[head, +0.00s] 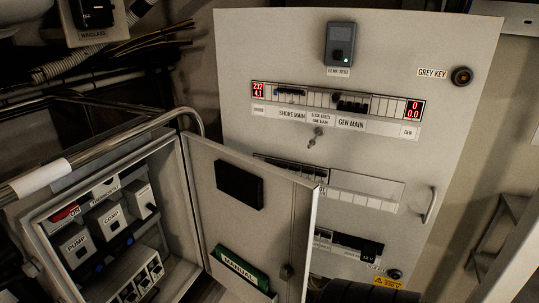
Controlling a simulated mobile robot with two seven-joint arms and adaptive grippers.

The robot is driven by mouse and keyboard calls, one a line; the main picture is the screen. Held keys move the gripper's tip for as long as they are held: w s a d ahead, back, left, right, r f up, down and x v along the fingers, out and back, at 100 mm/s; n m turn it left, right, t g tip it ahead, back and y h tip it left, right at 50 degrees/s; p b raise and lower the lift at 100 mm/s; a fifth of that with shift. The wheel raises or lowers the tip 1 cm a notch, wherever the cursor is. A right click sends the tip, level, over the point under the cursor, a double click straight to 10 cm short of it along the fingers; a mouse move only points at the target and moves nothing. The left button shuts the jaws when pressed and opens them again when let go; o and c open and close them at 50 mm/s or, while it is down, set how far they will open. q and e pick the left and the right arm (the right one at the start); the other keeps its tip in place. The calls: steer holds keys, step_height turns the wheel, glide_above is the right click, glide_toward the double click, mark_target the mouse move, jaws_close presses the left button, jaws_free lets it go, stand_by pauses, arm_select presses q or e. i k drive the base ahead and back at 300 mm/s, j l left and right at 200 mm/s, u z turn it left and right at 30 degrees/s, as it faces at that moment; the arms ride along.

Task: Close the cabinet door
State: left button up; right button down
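A grey cabinet (38,222) stands at the lower left with its front open. Its door (222,210) hangs from the hinge side at the cabinet's right edge and stands wide open, swung out to the right. The door's inner face shows a black rectangular block (240,184), a green manual (241,268) in a pocket low down, and a small dark latch (286,271) near the free edge. The lower end of the door runs out of the picture. Neither of my grippers can be made out in this view.
A large grey electrical panel (240,50) with red displays, breakers and a handle (429,205) stands behind the door. A metal rail (120,138) curves over the cabinet. Switch boxes (75,245) sit inside it. A dark rounded object (358,291), unclear, lies at the bottom edge right of the door.

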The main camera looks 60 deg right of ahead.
mark_target(262, 213)
steer(key=z, duration=2.1)
